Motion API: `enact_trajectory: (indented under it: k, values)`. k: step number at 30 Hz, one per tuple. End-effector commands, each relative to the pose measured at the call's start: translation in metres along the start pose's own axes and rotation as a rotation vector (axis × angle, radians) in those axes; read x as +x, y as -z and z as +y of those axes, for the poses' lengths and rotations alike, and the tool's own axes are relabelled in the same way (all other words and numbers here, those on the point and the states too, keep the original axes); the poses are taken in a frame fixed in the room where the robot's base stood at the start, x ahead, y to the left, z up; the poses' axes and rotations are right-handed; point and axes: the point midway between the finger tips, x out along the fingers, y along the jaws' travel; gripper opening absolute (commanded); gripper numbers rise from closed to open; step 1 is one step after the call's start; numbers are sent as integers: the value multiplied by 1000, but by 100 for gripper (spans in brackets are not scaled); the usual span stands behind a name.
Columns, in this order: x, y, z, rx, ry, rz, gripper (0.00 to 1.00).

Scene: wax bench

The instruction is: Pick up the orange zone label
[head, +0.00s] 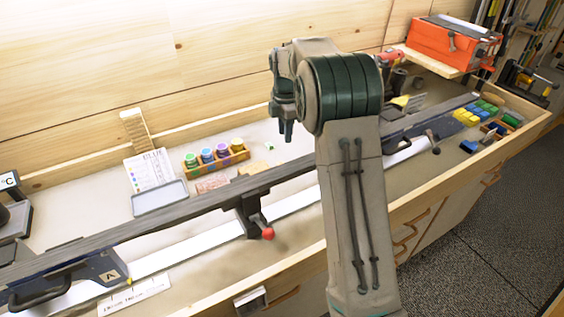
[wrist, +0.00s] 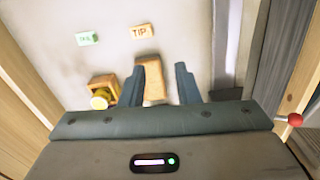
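The orange zone label, a small pale orange card reading "TIP" (wrist: 141,31), lies flat on the bench in the wrist view, above the fingertips. I cannot make it out in the head view. A pale green label (wrist: 88,38) lies to its left; a small green patch, likely this label, shows in the head view (head: 269,147). My gripper (wrist: 159,68) is open, with two dark fingers apart and nothing held. A tan block (wrist: 154,80) shows between the fingers, apparently below them. In the head view my gripper (head: 286,131) points down over the bench.
A wooden rack (wrist: 104,80) with a yellow-capped jar stands left of the fingers; the head view shows several jars in this rack (head: 218,160). A long dark rail (head: 180,214) with a red-knobbed clamp (head: 266,232) crosses the bench. A wooden wall rises behind.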

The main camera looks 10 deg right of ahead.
Motion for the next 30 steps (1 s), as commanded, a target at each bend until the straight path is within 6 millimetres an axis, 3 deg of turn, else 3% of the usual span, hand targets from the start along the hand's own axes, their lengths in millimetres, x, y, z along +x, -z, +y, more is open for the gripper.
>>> enact_trajectory:
  k: [7, 18, 30]
  values:
    - [21, -2, 13, -92, 14, 2, 29]
    - [86, -1, 12, -90, 12, 2, 29]
    - [120, -4, 17, -90, 14, 1, 29]
